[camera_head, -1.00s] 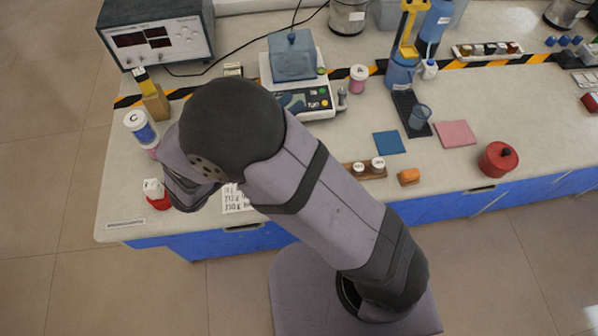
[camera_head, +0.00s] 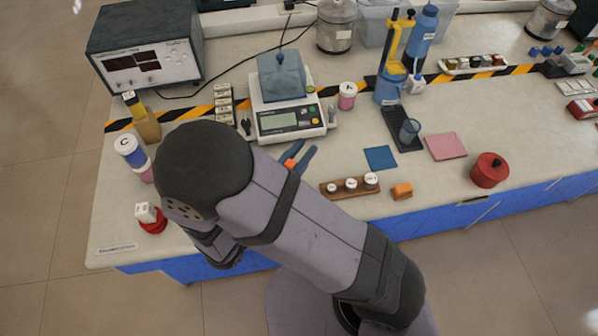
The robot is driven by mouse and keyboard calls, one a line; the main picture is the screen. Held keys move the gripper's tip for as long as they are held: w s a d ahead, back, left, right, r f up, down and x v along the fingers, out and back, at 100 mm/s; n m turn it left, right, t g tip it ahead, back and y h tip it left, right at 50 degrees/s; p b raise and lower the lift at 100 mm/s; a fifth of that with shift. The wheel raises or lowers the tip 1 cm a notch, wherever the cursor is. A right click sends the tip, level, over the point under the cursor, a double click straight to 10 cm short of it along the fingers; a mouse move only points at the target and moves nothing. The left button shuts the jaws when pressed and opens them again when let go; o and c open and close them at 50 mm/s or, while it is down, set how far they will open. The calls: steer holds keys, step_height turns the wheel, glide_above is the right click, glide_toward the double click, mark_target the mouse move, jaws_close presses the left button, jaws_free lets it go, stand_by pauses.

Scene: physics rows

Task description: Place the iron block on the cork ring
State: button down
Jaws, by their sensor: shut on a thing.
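I cannot make out an iron block in this view. No ring that is clearly cork shows either. My forearm and wrist cover the front left of the bench, and my gripper's fingers are hidden beneath the wrist. What the gripper holds cannot be seen. A red round base (camera_head: 154,227) with a white marked block (camera_head: 146,212) on it stands at the front left, left of my wrist and apart from it.
A scale (camera_head: 289,118), blue-handled pliers (camera_head: 304,160), a wooden rack with white-capped vials (camera_head: 338,191), an orange block (camera_head: 402,191) and a red lidded pot (camera_head: 489,170) stand right of my wrist. A bottle marked C (camera_head: 130,150) stands to the left.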

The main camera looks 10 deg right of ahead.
steer(key=shift+f, duration=3.15)
steer(key=shift+f, duration=0.1)
steer(key=c, duration=1.7)
jaws_free()
steer(key=shift+o, duration=0.2)
steer(key=b+v, duration=0.3)
steer(key=v, duration=0.9)
